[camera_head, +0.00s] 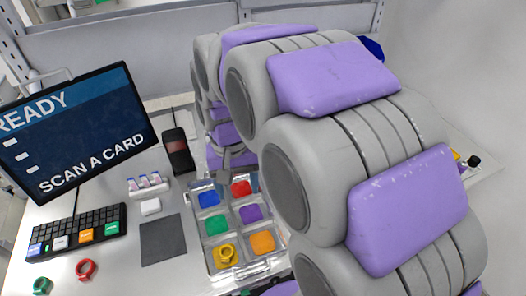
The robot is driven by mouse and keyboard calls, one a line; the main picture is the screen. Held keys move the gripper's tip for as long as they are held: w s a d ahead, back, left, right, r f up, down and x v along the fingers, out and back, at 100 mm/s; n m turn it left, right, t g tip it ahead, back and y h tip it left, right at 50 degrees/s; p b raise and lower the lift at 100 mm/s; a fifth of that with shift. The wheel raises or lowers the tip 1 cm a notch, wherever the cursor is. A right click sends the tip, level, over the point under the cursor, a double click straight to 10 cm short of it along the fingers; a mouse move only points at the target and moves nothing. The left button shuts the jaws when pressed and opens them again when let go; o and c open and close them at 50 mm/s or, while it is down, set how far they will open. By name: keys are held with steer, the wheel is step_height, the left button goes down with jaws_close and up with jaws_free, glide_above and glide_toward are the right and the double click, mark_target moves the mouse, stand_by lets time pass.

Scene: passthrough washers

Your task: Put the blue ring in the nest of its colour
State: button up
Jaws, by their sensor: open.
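A clear tray (237,272) with coloured square nests stands in the lower middle. Its blue nest (210,198) is at the back left and looks empty. I cannot make out a blue ring; my grey and purple arm covers much of the middle and right of the view. The end of my arm with my gripper (232,160) is behind the tray's back edge, partly hidden by my own links. It is open, though its fingertips are not clear, and I see nothing held in it.
A yellow ring (227,252) sits in the tray's front left nest. A red ring (86,269) and a green ring (41,285) lie front left. A screen (80,130), keyboard (75,233), card terminal (178,152) and dark mat (163,240) stand left. A dark blue object (373,48) shows behind my arm.

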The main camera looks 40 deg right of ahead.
steer(key=w+d+f+m+t+b, duration=0.1)
steer(key=w+d+f+m, duration=0.25)
steer(key=w+d, duration=0.75)
steer(key=w+d+f+m, duration=0.2)
steer(key=w+d+m, duration=0.3)
steer(key=w+d, duration=0.55)
steer(key=w+d+f+m, duration=0.4)
steer(key=w+d+f, duration=0.15)
steer(key=d, duration=0.25)
step_height(320, 180, down, 18)
steer(key=b, duration=0.5)
steer(key=shift+a+r, duration=0.1)
steer(key=shift+r, duration=0.25)
steer(key=c, duration=1.2)
steer(key=shift+r, duration=0.1)
